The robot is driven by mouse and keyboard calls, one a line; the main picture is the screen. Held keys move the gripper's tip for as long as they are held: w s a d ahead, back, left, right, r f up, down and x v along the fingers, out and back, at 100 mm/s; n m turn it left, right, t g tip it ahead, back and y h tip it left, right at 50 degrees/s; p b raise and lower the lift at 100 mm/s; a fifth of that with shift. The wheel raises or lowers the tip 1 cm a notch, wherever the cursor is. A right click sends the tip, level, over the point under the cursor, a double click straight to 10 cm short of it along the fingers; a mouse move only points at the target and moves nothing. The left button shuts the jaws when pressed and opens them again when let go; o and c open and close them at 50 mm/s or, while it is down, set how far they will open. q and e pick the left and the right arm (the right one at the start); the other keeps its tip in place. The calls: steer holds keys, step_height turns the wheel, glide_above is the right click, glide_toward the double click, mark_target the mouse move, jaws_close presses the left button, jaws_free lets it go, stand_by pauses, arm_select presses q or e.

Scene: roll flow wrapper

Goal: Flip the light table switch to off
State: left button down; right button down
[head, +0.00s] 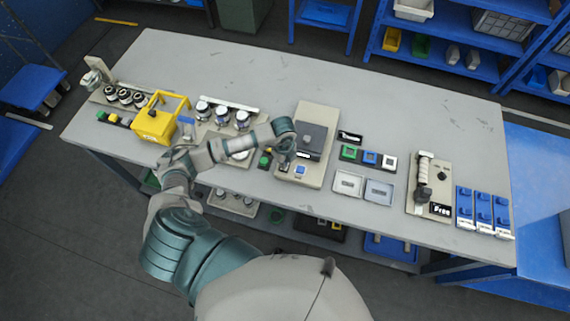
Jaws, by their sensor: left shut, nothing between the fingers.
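A beige panel (325,118) with a dark grey block (312,138) stands near the middle of the table. A small control (284,168) and a blue square button (300,170) sit on its front part. My left gripper (285,160) is shut and empty, pointing down at the small control, which it partly covers. I cannot tell whether they touch, whether this is the light table switch, or which way it is set. My right gripper is not in view.
A yellow box (157,118) and gauges (220,114) stand to the left. Green, blue and white buttons (369,157), two small trays (348,184), a lever panel (424,180) and blue switch units (483,210) stand to the right. The table's back (330,80) is mostly clear.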

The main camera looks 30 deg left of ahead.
arm_select(q)
steer(key=shift+f+b, duration=0.4)
steer(key=shift+f, duration=0.25)
steer(key=shift+r, duration=0.15)
step_height(320, 180, up, 7)
steer(key=p, duration=0.5)
steer(key=shift+p, duration=0.4)
steer(key=shift+d, duration=0.1)
